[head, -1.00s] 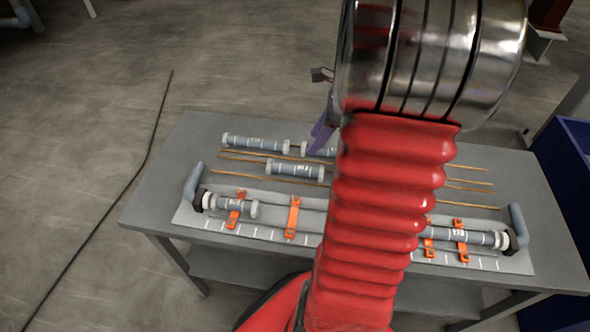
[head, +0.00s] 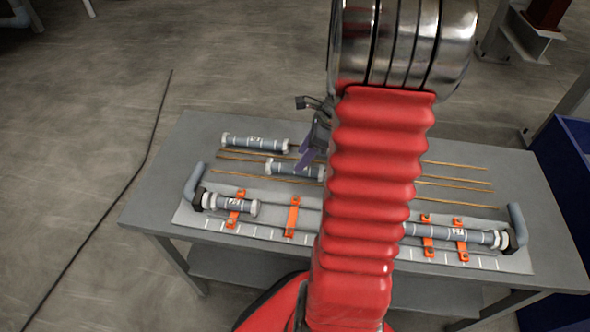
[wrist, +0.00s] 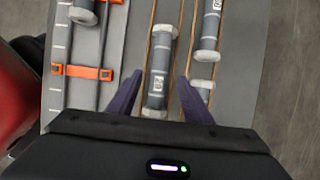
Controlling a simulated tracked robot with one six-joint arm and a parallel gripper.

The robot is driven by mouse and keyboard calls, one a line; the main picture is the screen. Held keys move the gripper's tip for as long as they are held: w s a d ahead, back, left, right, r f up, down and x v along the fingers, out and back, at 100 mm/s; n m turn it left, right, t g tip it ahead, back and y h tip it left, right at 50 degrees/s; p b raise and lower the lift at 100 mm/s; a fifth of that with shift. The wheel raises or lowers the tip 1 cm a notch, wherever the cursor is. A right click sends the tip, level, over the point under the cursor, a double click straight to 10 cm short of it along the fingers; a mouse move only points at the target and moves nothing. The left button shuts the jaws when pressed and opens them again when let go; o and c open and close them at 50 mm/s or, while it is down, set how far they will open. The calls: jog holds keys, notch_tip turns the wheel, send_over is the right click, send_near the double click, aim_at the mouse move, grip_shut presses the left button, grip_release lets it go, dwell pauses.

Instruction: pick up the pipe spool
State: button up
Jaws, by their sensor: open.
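Several grey pipe spools with pale flanged ends are in view. One spool (head: 290,168) lies loose on the rails in the middle of the table. In the wrist view this spool (wrist: 159,65) lies below my gripper (wrist: 160,97), its near end between the two purple fingers. The fingers are apart and hold nothing; I cannot tell their height above it. In the head view my gripper (head: 308,156) is at that spool's right end, partly hidden by my arm. Another spool (head: 255,143) lies behind it, also at the wrist view's upper right (wrist: 209,25).
A pale fixture plate (head: 275,231) at the table's front holds a short spool (head: 230,205) at left and a longer pipe (head: 455,232) at right, with orange clamps (head: 293,216). Another spool's flange (wrist: 203,85) shows beside the right finger. A blue bin (head: 567,160) stands at right.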

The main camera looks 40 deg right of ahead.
jog(key=shift+x, duration=2.6)
jog(key=shift+s, duration=0.1)
grip_shut()
notch_tip(320, 180, up, 10)
